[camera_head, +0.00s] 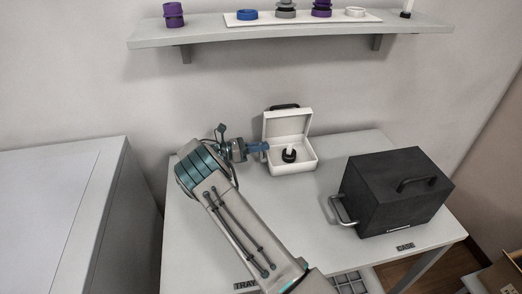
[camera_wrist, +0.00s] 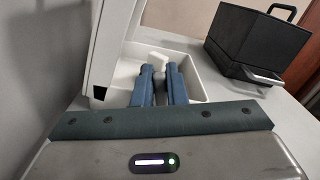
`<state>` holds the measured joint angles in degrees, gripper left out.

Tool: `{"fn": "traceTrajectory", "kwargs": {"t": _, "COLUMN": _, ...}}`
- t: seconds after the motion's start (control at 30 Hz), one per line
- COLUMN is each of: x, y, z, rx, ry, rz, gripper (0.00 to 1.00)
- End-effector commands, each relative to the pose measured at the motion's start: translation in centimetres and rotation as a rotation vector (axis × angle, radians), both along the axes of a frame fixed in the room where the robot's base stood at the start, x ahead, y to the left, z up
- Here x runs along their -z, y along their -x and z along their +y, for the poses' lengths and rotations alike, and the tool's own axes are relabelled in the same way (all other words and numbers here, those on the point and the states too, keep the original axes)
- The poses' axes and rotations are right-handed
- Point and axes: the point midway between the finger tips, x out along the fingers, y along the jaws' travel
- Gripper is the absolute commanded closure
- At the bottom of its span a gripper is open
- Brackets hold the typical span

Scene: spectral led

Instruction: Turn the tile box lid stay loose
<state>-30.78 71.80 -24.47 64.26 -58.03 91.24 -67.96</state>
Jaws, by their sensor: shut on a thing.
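The white tile box (camera_head: 292,168) stands at the back of the table with its lid (camera_head: 287,124) raised. Inside it is a black piece with a white top (camera_head: 289,154). My gripper (camera_head: 266,147) reaches the box's left side near the hinge, its blue fingers pointing right. In the wrist view my gripper (camera_wrist: 161,70) is shut on a small part at the box, taken as the lid stay; the fingers mostly hide it. A white knob-like shape (camera_wrist: 157,60) shows between or just beyond the fingertips. The open box (camera_wrist: 205,85) lies around and beyond them.
A black case (camera_head: 396,190) with handles stands to the right on the table, and shows in the wrist view (camera_wrist: 258,45). A shelf (camera_head: 215,32) with purple, blue, grey and white pieces hangs above. A grey cabinet (camera_head: 60,215) is at left.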

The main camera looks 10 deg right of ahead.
Motion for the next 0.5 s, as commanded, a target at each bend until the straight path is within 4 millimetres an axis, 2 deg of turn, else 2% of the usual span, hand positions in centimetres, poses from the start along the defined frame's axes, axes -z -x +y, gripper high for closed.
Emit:
{"fn": "traceTrajectory", "kwargs": {"t": 0.2, "x": 0.4, "y": -0.8, "z": 0.0, "rx": -0.001, "ry": -0.001, "rz": 0.154, "gripper": 1.00}}
{"fn": "traceTrajectory", "kwargs": {"t": 0.5, "x": 0.7, "y": -1.4, "z": 0.0, "rx": -0.001, "ry": 0.001, "rz": 0.278, "gripper": 1.00}}
